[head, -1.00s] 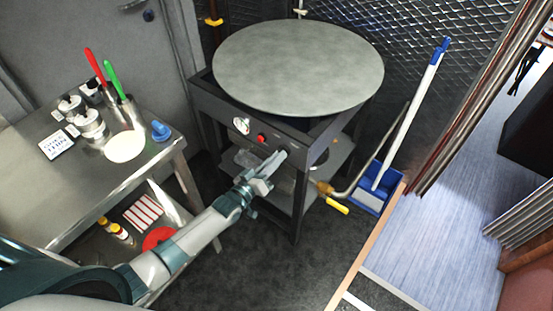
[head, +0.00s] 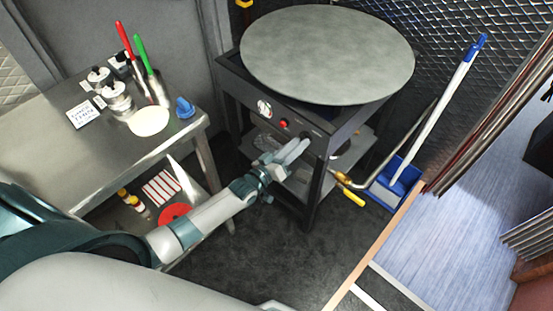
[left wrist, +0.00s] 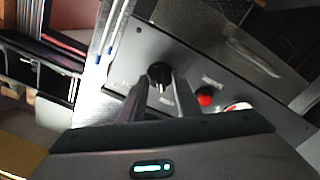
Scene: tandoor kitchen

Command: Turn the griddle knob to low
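The griddle is a large round grey plate (head: 328,55) on a dark stand. Its front panel (head: 240,92) carries a white dial (head: 264,108) and a red button (head: 284,124). In the left wrist view a black knob (left wrist: 159,74) with a pale mark sits on the panel, left of the red button (left wrist: 204,97). My left gripper (head: 298,147) reaches the right part of the panel. In the left wrist view its fingers (left wrist: 158,98) are apart, with the knob seen between and just beyond their tips; I cannot tell whether they touch it. My right gripper is out of view.
A steel table (head: 50,135) at left holds canisters, red- and green-handled tools and a pale round of dough (head: 149,121). A yellow-handled gas pipe (head: 352,196) is right of the stand, near a blue dustpan (head: 396,185). Dark floor in front is clear.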

